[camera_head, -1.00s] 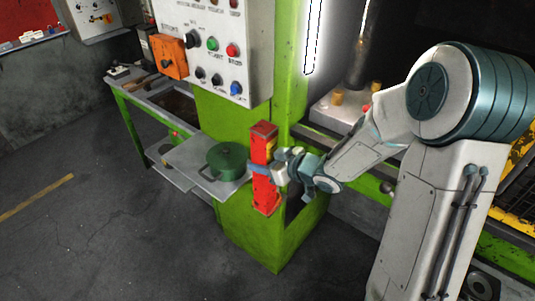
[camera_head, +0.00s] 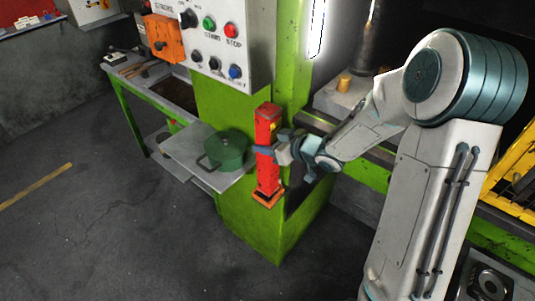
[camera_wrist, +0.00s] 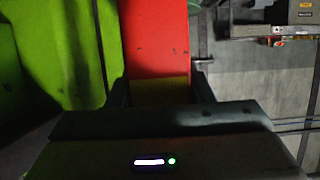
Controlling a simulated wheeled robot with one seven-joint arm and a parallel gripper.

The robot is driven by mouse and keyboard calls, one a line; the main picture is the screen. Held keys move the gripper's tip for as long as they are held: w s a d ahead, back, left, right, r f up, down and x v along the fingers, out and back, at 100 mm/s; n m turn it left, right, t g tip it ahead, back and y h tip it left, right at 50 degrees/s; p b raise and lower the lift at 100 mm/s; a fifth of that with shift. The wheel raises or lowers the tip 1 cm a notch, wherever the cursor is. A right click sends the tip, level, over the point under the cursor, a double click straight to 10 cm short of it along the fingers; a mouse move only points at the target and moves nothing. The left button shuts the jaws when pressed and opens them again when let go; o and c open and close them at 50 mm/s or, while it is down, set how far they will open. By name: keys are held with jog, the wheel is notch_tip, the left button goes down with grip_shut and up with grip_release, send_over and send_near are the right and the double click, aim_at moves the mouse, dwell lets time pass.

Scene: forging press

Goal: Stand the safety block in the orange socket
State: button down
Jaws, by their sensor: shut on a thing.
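The safety block (camera_head: 269,170) is a long red bar, held nearly upright in front of the green press column. My gripper (camera_head: 272,149) is shut on it around its middle, coming from the right. In the wrist view the red block (camera_wrist: 156,40) runs up between the two fingers of my gripper (camera_wrist: 160,92), with a yellowish patch near them. The orange socket (camera_head: 268,199) shows at the block's lower end, low on the column. The block's foot is at or just above the socket; I cannot tell whether it is inside.
The control panel (camera_head: 212,40) is above. A green-legged bench (camera_head: 125,78) stands at the left. The floor in front is clear.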

jog(key=f+b, duration=0.3)
jog(key=shift+w+a+f+b, duration=0.1)
jog(key=shift+w+f+b, duration=0.15)
jog(key=shift+f+b, duration=0.15)
jog(key=c, duration=0.7)
grip_release()
jog(key=shift+s+f, duration=0.1)
jog(key=shift+f, duration=0.05)
jog(key=v, duration=1.2)
